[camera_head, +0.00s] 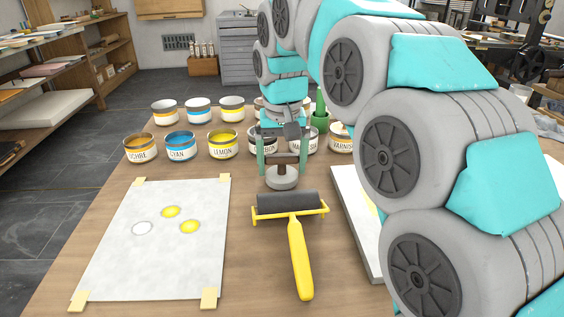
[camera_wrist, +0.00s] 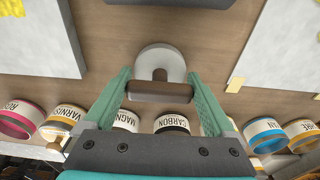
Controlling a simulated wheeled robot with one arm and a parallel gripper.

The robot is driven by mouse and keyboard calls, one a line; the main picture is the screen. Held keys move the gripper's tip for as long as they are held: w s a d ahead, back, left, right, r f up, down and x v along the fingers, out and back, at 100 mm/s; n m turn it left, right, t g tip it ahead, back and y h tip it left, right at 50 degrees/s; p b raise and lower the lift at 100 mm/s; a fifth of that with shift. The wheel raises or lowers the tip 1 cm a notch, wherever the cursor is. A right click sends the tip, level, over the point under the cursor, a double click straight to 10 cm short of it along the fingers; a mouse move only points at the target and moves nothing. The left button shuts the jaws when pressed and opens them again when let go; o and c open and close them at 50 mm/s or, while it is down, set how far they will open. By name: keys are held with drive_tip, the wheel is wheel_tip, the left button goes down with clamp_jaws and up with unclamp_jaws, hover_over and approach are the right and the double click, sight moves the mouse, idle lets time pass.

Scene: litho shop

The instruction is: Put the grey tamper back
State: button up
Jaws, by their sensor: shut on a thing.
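The grey tamper has a round grey disc base (camera_head: 282,181) and a brown crossbar handle (camera_head: 285,159). It is upright in the head view, just behind the roller. My gripper (camera_head: 283,166) comes down from above with its green fingers on either side of the handle, shut on it. In the wrist view the handle (camera_wrist: 160,91) spans between the fingers of my gripper (camera_wrist: 159,85), and the disc (camera_wrist: 160,61) shows beyond it. I cannot tell whether the disc touches the table or hangs slightly above it.
A black roller with a yellow handle (camera_head: 299,258) lies in front of the tamper. A taped grey sheet (camera_head: 160,258) with yellow and white spots lies left, a white-edged slab (camera_head: 352,215) right. Several ink tins, including lemon (camera_head: 223,144), stand behind. Bare table (camera_head: 245,180) lies between.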

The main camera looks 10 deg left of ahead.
sight(283, 156)
drive_tip(key=shift+f, duration=0.2)
drive_tip(key=o, duration=1.3)
drive_tip(key=shift+r, duration=0.1)
drive_tip(key=r, duration=0.6)
drive_tip(key=shift+s+d+r+b, duration=0.15)
drive_tip(key=shift+d+r+b, duration=0.1)
drive_tip(key=shift+b, duration=0.15)
drive_tip(key=shift+s+r, duration=0.15)
drive_tip(key=shift+r, duration=0.45)
